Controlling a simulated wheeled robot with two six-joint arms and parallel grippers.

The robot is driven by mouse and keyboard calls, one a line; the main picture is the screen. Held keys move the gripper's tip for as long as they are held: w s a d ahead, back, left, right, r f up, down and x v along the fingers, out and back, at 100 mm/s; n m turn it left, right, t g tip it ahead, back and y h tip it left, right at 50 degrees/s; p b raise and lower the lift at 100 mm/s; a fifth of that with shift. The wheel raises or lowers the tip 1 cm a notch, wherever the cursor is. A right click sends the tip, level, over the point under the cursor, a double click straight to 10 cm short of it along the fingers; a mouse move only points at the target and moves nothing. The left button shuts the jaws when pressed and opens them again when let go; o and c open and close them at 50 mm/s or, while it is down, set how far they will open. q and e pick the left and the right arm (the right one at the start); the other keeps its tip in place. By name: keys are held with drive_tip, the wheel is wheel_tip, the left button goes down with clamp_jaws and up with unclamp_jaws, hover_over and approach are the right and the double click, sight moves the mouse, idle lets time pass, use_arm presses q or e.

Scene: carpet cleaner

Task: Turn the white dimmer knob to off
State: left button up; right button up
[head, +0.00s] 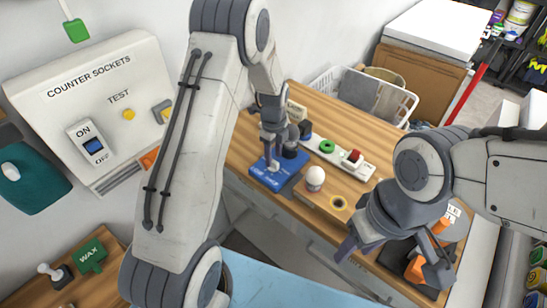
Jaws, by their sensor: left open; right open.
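A blue box (266,178) with white lettering lies on the wooden counter. A small white knob (272,166) shows on it, partly hidden by my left gripper; its setting is too small to read. My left gripper (271,153) points down over the blue box, open, with its fingertips close to the white knob. I cannot tell whether they touch it. A white round knob (315,175) stands on a wooden board to the right of the blue box, apart from the gripper. My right gripper (392,262) is open at the right, near the counter's front edge.
A white strip (326,152) with a green ring and a red switch lies behind the round knob. An orange-handled item (415,268) is near my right gripper. A white socket panel (100,105) is on the left wall.

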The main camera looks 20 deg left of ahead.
use_arm(q)
drive_tip(key=shift+r+p, duration=2.4)
drive_tip(key=shift+r, duration=1.05)
